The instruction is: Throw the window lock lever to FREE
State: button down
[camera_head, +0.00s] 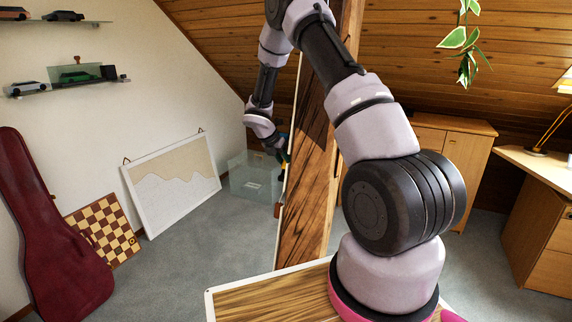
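A broad upright timber brace (308,200) with dark grain stands in the middle of the view. My arm bends over and behind its left side. My gripper (283,160) is at the brace's left edge, small and partly hidden by the timber. I cannot make out the window lock lever or any FREE marking. Whether the fingers are open or shut does not show.
A clear bin (252,180) stands on the floor behind the gripper. A framed picture (172,182), a chessboard (103,228) and a red instrument case (50,235) lean along the left wall. A cabinet (447,165) and desk (545,185) stand right. Grey carpet lies open at left.

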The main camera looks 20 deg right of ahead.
jog(key=c, duration=0.9)
grip_release()
jog(key=shift+f, duration=0.1)
jog(key=shift+o, duration=0.2)
jog(key=v, duration=1.1)
